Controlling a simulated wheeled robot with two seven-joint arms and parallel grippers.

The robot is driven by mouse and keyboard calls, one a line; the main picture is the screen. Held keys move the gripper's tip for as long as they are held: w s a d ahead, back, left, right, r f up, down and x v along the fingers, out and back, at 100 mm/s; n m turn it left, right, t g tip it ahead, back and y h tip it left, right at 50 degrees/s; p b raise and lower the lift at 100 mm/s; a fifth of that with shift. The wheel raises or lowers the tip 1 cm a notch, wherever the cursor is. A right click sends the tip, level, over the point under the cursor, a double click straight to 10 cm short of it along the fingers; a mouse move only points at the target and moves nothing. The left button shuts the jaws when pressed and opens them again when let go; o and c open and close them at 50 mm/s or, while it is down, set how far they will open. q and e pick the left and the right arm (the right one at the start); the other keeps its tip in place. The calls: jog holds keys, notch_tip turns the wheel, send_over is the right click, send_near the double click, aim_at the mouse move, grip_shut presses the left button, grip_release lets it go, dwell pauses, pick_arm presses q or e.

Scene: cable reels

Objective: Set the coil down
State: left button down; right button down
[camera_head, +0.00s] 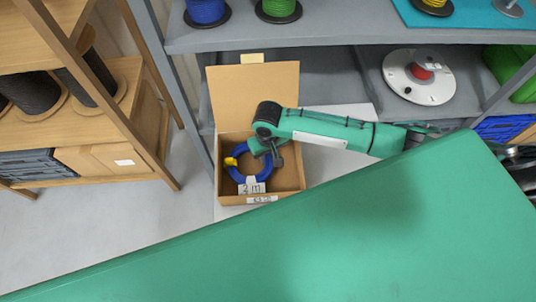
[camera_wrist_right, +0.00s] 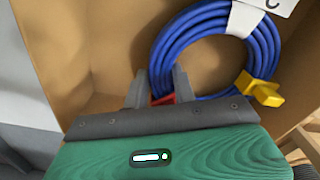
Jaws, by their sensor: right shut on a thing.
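The blue coil (camera_head: 233,177) is inside the open cardboard box (camera_head: 292,182), with a yellow clip on its left and a white tag at its front. My right gripper (camera_head: 274,155) reaches into the box from above and is shut on the coil's rim. In the right wrist view the coil (camera_wrist_right: 158,62) runs down between the fingers of my right gripper (camera_wrist_right: 160,90). A small red piece shows there. Whether the coil touches the box floor, I cannot tell. My left gripper is not in view.
The box's raised flap (camera_head: 250,95) stands at its back. A grey shelf (camera_head: 330,40) with a white reel (camera_head: 408,85) and spools is behind. A wooden rack (camera_head: 110,125) stands left, with clear floor between. A large green surface covers the foreground.

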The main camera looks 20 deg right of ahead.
jog(key=shift+f, duration=0.35)
jog(key=c, duration=1.6)
grip_release()
jog(key=shift+f, duration=0.1)
jog(key=o, duration=0.5)
jog(key=shift+c, duration=0.2)
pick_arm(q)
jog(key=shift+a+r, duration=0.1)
